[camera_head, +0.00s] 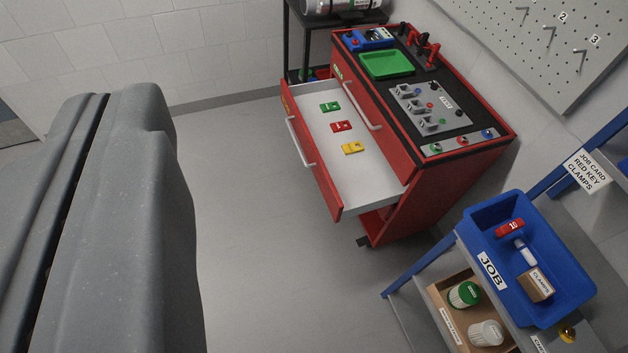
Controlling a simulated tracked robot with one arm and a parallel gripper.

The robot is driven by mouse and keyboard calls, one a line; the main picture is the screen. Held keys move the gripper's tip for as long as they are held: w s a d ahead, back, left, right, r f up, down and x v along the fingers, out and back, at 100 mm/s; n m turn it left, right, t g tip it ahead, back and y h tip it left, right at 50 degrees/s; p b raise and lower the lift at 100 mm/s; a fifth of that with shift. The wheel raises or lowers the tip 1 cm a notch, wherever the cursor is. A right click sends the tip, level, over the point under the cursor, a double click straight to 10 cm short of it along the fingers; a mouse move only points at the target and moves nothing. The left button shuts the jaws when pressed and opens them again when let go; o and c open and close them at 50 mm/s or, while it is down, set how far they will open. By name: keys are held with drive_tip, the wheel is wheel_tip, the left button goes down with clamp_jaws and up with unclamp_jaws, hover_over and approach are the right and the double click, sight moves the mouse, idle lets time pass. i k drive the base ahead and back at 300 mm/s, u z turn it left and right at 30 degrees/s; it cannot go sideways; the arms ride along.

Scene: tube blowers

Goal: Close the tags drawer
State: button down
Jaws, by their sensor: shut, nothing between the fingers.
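The tags drawer (375,180) is pulled far out of the red cabinet (430,185) toward the left. Its inside is pale, and its red front (318,165) carries a long light handle (300,142). Inside lie a green tag (330,107), a red tag (341,127) and a yellow tag (353,148) in a row. My gripper (103,97) is the large dark grey shape at the left, close to the camera. Its two halves are shut along a dark seam, with nothing seen between them. It appears left of the drawer front, apart from it in the picture.
The cabinet top holds a green tray (386,64) and a control panel (430,107). A rack at the lower right holds a blue JOB bin (560,290) and a cardboard box (440,308). A dark stand (293,45) is behind the cabinet. Grey floor (250,230) lies clear before the drawer.

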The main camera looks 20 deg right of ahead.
sight(360, 183)
drive_tip(key=u, duration=0.05)
drive_tip(key=i, duration=1)
drive_tip(key=z, duration=0.05)
